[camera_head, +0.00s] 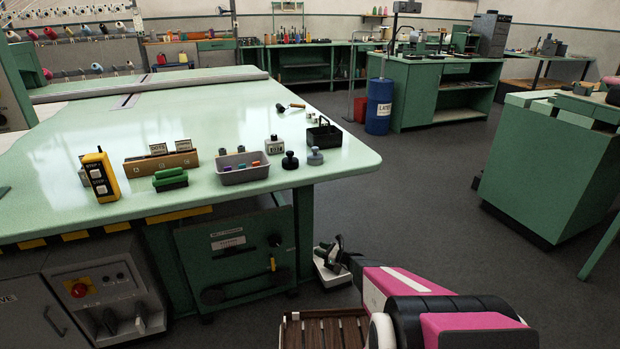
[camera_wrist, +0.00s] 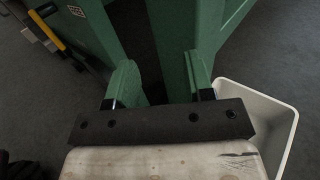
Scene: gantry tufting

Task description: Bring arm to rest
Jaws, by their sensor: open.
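My gripper (camera_head: 334,250) is low in the head view, beside the right end of the green tufting table (camera_head: 350,163), below its top. My pink and black arm (camera_head: 410,295) reaches to it from the lower right. In the wrist view, the two green fingers of my gripper (camera_wrist: 160,82) stand apart with nothing between them. A white bin (camera_wrist: 284,100) shows to the right of the fingers, on the floor; in the head view it is partly hidden behind my gripper.
On the table are a grey tray (camera_head: 243,176), a yellow pendant (camera_head: 101,176), a card box (camera_head: 160,163) and a black basket (camera_head: 324,135). A blue drum (camera_head: 379,105) stands behind. A green cabinet (camera_head: 550,165) is at right. Grey floor lies open between.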

